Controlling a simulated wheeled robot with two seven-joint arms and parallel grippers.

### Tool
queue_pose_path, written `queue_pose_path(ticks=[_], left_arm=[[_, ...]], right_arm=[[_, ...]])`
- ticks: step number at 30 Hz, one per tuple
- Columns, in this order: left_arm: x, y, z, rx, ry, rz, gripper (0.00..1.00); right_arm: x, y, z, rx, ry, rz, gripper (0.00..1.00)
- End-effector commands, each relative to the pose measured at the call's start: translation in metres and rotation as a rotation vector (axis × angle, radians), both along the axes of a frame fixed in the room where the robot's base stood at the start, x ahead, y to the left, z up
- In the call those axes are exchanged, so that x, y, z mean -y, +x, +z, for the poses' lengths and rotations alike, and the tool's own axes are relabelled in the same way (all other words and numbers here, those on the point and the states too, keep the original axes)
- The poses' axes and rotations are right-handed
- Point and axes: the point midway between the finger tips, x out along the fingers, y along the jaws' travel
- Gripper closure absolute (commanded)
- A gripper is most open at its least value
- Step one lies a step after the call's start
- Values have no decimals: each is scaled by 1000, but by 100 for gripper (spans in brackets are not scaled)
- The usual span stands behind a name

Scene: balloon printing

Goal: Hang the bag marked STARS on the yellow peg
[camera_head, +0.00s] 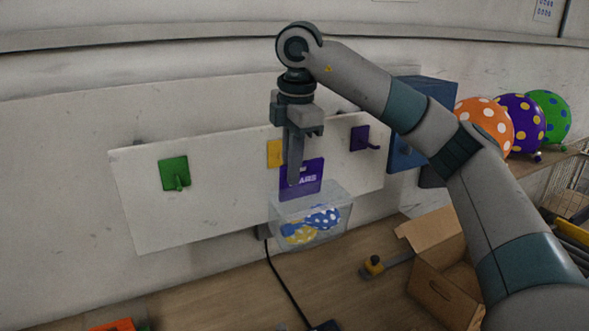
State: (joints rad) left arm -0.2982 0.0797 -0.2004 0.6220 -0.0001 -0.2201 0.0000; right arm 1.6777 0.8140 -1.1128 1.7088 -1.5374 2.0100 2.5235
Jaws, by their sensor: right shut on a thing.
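The bag marked STARS (310,208) is a clear pouch with a purple header card and blue and yellow balloons inside. My right gripper (293,180) is shut on the bag at its header and holds it upright in front of the white board. The start of the word on the card is hidden by the gripper. The yellow peg (274,153) is on the board, just left of and behind the gripper. Its yellow plate shows, but its prong is hidden. Whether the bag touches the peg cannot be told. My left gripper is not in view.
The white board (225,195) also bears a green peg (174,174) on the left and a purple peg (360,138) on the right. An open cardboard box (445,290) stands at lower right. Dotted balloons (485,125) sit on a shelf at right. A black cable (287,285) crosses the table.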

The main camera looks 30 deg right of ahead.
Motion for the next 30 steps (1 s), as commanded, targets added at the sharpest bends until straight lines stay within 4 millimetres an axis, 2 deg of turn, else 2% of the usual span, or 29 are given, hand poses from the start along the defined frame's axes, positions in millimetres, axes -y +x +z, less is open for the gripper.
queue_pose_path(ticks=[16,25,30], left_arm=[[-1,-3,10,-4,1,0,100],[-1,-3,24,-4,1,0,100],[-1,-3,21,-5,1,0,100]], right_arm=[[2,31,-4,-1,0,-1,100],[3,49,-2,4,1,-1,100],[4,59,-5,11,3,-4,100]])
